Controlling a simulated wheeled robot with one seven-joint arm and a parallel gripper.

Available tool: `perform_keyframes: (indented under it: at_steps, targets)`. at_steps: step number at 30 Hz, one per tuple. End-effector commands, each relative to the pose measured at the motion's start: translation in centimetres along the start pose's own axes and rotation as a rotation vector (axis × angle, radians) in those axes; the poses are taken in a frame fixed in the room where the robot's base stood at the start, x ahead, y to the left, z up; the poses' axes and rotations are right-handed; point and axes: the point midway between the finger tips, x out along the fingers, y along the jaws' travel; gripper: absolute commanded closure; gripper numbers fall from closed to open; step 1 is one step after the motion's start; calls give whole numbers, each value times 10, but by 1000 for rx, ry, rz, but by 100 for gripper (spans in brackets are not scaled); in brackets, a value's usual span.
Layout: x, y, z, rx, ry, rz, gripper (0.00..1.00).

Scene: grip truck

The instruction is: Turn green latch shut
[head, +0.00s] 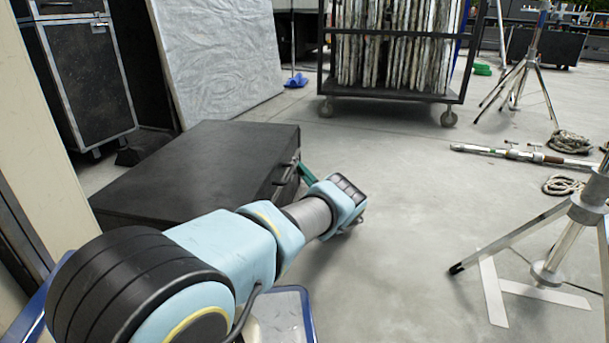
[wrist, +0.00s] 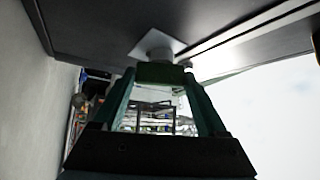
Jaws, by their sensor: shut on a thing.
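The green latch (wrist: 160,73) shows in the wrist view as a short dark green bar below a round stem on a pale square plate (wrist: 150,43). The plate is fixed to the face of a black case, which lies on the floor in the head view (head: 190,165). My gripper (wrist: 159,78) has its two green fingers on either side of the latch and is shut on it. In the head view my gripper (head: 307,174) is at the case's right-hand face, partly hidden by my wrist. I cannot make out the latch itself there.
A wheeled rack of panels (head: 395,45) stands at the back. A light stand (head: 575,215) is at the right, with rope (head: 568,143) and a metal pole (head: 520,154) behind it. A pale panel (head: 215,55) leans behind the case. The middle floor is clear.

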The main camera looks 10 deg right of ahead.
Motion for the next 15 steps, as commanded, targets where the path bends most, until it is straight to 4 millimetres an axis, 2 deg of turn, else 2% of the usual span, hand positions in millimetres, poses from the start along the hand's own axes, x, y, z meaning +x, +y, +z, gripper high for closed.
perform_keyframes:
  at_steps: [11, 12, 15]
  targets:
    - [-1, 0, -2, -6, 4, -4, 81]
    - [-1, 0, -2, -6, 4, -3, 24]
    - [0, 0, -2, -5, 3, -3, 13]
